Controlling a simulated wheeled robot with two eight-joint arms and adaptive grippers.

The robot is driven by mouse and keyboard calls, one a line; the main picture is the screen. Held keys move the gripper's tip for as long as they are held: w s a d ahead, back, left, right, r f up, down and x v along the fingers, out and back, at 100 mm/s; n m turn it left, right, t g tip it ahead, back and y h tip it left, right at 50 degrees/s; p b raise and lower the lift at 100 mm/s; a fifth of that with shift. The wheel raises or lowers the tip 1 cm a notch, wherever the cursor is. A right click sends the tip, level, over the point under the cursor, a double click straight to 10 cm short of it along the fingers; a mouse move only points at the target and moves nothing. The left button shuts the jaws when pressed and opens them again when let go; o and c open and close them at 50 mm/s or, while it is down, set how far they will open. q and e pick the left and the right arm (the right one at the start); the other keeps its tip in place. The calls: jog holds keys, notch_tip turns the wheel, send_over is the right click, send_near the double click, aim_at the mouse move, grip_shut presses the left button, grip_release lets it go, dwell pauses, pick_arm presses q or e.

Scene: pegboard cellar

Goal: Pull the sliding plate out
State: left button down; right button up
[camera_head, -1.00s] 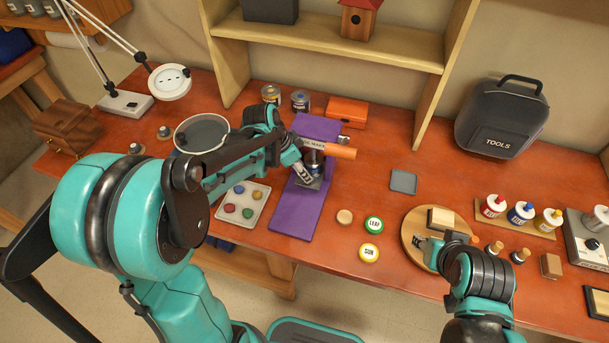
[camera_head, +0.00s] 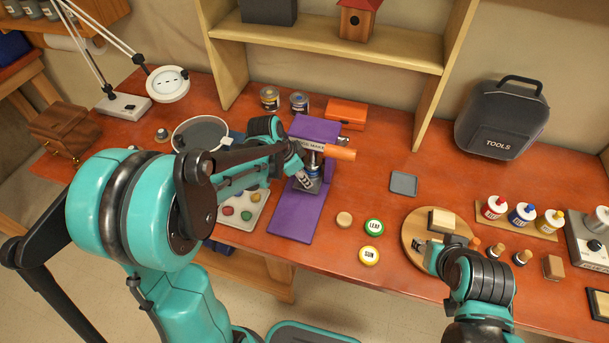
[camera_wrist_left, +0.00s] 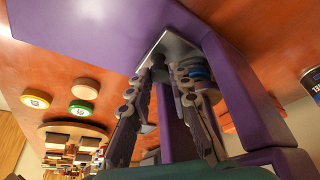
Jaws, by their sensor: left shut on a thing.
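The purple badge press (camera_head: 300,212) stands on the bench, with an orange handle (camera_head: 340,152) pointing right. The grey metal sliding plate (camera_head: 314,187) lies low on its base, partly hidden by my left gripper (camera_head: 304,180). In the left wrist view, the plate (camera_wrist_left: 172,44) shows as a shiny metal piece at the tips of my left gripper (camera_wrist_left: 166,68), which is shut on it. My right gripper (camera_head: 432,248) is beside the round wooden board (camera_head: 412,229) at the right; its fingers are too small to read.
A tray of coloured buttons (camera_head: 238,212) lies left of the press, partly behind my left arm. A wooden disc (camera_head: 344,219), a green LEAF badge (camera_head: 374,226) and a yellow SUN badge (camera_head: 369,256) lie to its right. A small grey tray (camera_head: 403,183) stands farther right.

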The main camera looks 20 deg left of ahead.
pick_arm(q)
jog(key=s, duration=0.4)
jog(key=s+p, duration=0.1)
jog(key=s, duration=0.7)
jog(key=shift+s+a+p, duration=0.25)
jog(key=shift+s+p, duration=0.05)
jog(key=shift+s, duration=0.3)
jog(key=c, duration=1.4)
grip_release()
jog(key=shift+s, duration=0.2)
